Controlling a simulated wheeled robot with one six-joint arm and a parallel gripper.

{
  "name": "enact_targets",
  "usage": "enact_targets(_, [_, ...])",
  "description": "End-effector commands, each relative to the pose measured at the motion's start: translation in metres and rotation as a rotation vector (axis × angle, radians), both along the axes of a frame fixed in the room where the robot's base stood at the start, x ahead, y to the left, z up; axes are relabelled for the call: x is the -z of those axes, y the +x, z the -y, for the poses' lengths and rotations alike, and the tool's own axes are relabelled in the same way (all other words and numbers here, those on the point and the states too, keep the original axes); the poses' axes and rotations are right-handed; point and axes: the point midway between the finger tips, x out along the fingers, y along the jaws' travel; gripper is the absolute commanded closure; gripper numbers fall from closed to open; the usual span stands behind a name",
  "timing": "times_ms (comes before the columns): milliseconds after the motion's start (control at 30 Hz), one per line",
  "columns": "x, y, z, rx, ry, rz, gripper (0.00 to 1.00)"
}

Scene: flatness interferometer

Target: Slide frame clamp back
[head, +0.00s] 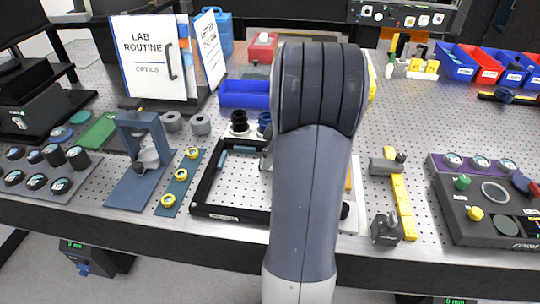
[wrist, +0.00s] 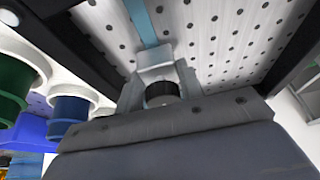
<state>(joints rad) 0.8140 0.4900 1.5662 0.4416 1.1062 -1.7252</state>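The black rectangular frame (head: 230,213) lies on the perforated bench, left of my arm in the head view. Its dark bars also show in the wrist view (wrist: 295,45). A teal strip (wrist: 142,22) runs into the frame's opening. The frame clamp, a light grey block (wrist: 156,60) with a dark round knob (wrist: 162,92), sits at the near end of this strip. My gripper (wrist: 161,88) has one grey finger on each side of the knob, with no clear gap on either side. In the head view my arm hides the gripper and most of the clamp.
A blue bin (head: 244,94) stands behind the frame. A yellow rail (head: 402,205) with dark clamps lies to the right.

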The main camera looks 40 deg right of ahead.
Motion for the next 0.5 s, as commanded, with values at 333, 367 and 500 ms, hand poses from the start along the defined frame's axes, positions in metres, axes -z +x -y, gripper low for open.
enact_targets(333, [-0.0003,0.0,0.0,0.0,0.0,0.0,0.93])
enact_targets(367, [-0.0003,0.0,0.0,0.0,0.0,0.0,0.96])
enact_targets(500, [-0.0002,-0.0002,0.0001,0.0,0.0,0.0,1.0])
